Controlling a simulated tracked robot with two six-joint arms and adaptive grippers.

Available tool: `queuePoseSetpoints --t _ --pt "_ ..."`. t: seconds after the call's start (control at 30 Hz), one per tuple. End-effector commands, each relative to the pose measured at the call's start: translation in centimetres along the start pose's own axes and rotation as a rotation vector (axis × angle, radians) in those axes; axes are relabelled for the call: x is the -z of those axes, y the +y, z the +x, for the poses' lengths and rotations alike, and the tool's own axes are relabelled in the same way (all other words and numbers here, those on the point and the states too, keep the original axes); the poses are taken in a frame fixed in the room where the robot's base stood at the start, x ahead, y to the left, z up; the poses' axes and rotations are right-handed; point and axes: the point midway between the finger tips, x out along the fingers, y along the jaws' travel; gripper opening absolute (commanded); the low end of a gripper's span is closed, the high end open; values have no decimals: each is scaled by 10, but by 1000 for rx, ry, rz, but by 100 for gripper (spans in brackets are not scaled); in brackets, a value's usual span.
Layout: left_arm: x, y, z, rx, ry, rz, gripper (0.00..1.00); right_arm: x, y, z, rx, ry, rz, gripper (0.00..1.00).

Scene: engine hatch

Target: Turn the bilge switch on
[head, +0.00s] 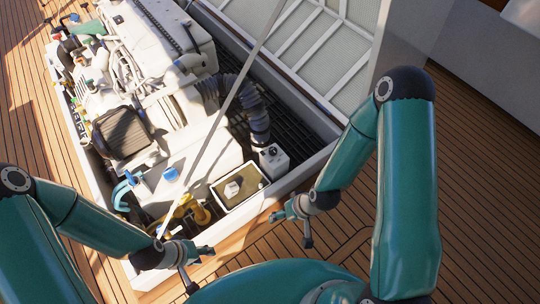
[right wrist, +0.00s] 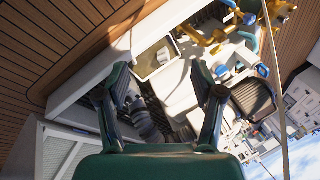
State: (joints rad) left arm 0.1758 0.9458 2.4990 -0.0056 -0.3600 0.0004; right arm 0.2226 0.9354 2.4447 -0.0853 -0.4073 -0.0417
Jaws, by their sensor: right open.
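A small white box with a dark round knob (head: 273,158), which looks like the bilge switch, stands in the engine bay by the lower end of the black hose. I cannot read its setting. My right gripper (head: 292,222) is open and empty, below and right of the box in the head view, over the hatch's near edge. In the right wrist view its two fingers (right wrist: 160,82) are spread wide; the box cannot be made out there and may be behind a finger. My left gripper (head: 196,266) is open and empty, at the hatch's near-left corner.
A white-rimmed bin (head: 262,183) sits beside the box, with yellow pipework (head: 186,208) to its left. The ribbed hose (head: 258,122) rises behind the box. A thin pale strut (head: 218,118) crosses above the bay. The raised hatch lid (head: 325,45) stands at the right.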

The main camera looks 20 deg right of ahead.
Motion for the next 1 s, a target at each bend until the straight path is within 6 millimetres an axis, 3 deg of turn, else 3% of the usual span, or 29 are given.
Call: queuePoseSetpoints --t 0.03,0.2,0.5,0.7,0.8,1.0 --pt "0 -12 33 0 0 -1 40 14 25 30 -1 52 -2 67" --pt "0 -36 98 0 -1 -1 40 67 60 92 10 233 -97 67" --pt "1 -76 211 0 -1 -1 40 160 120 176 -2 569 -281 67" --pt "1 -100 278 0 -1 -1 40 210 158 212 -30 774 -404 67" --pt "1 -109 302 0 -1 -1 40 226 172 221 -43 850 -453 67" --pt "2 -117 325 0 0 -1 40 245 185 226 -62 940 -514 67"
